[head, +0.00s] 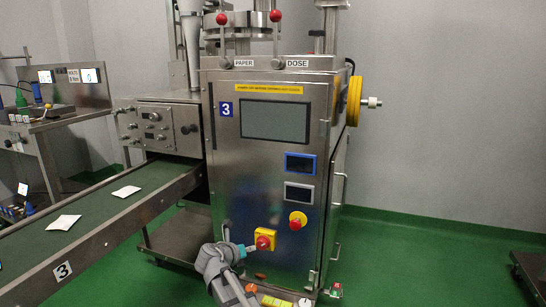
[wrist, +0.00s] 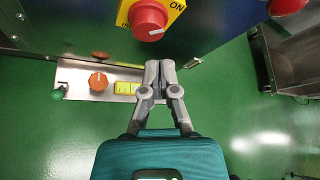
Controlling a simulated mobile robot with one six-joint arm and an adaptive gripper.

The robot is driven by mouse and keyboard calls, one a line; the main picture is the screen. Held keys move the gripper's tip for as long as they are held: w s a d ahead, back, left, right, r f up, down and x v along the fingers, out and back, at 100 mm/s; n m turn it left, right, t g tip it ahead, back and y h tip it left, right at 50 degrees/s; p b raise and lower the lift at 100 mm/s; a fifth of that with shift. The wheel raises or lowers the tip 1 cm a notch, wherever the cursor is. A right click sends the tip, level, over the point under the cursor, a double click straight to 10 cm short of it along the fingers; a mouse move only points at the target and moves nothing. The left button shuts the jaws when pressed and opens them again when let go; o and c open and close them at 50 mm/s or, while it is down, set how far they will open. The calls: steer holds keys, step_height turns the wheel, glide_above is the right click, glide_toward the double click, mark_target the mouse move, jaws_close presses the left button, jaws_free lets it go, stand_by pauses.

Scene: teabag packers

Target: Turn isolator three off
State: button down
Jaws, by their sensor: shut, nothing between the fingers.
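Isolator three is a red rotary knob (head: 263,242) on a yellow plate, low on the front of the steel machine (head: 270,170) marked with a blue 3. In the wrist view the red knob (wrist: 150,20) is at the top, with ON readable at the plate's upper right and a white pointer line on the knob. My gripper (wrist: 160,65) is shut and empty, its tips just below the knob in that picture. They look apart from it. In the head view my gripper (head: 246,250) is just left of the knob.
A red button on a yellow base (head: 298,221) sits above right of the isolator. Below are an orange knob (wrist: 98,82) and a yellow label on a steel plate. A green conveyor (head: 100,205) with white teabags runs at left.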

mark_target(259, 239)
steer(key=shift+w, duration=0.15)
steer(key=shift+w+d, duration=0.4)
steer(key=shift+w, duration=0.65)
steer(key=shift+w+d, duration=0.4)
steer(key=shift+w, duration=0.65)
steer(key=shift+w+d, duration=0.4)
steer(key=shift+w, duration=0.65)
steer(key=shift+f+b, duration=0.35)
steer(key=shift+w+a+f, duration=0.15)
steer(key=shift+a+f, duration=0.1)
steer(key=shift+a, duration=0.3)
steer(key=shift+w+a+f+b, duration=0.15)
steer(key=shift+a+f+b, duration=0.25)
steer(key=shift+b, duration=0.25)
steer(key=shift+w+a+r+p, duration=0.15)
steer(key=shift+a+r+p, duration=0.1)
steer(key=shift+a+p, duration=0.05)
